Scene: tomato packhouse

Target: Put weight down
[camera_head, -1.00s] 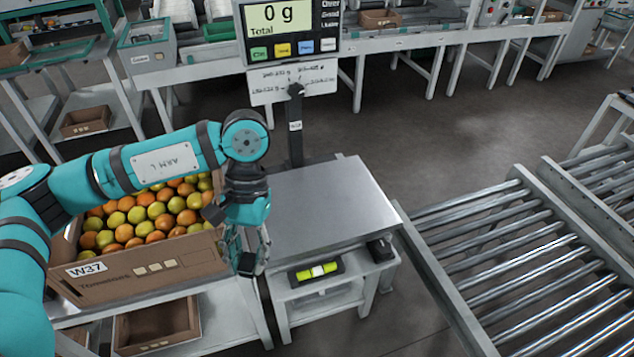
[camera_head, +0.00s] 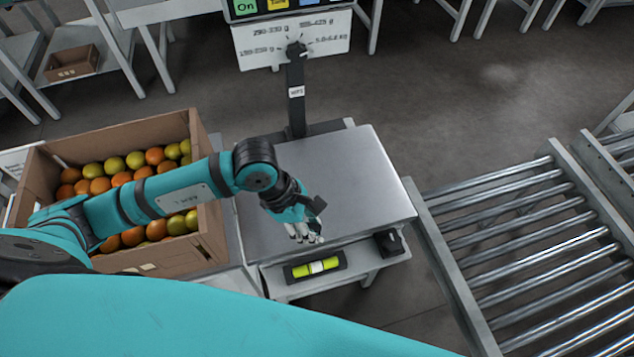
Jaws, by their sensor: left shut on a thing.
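My left gripper (camera_head: 304,232) reaches in from the left and points down over the front part of the bare metal weighing plate (camera_head: 345,180). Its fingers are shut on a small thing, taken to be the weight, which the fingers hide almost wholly. I cannot tell whether it touches the plate. The rest of the plate is empty. My right gripper is not in view.
A cardboard box (camera_head: 215,245) of orange and yellow-green tomatoes stands left of the scale. A yellow-green level vial (camera_head: 315,267) and a black block (camera_head: 389,243) sit at the scale's front. A roller conveyor (camera_head: 530,235) lies to the right.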

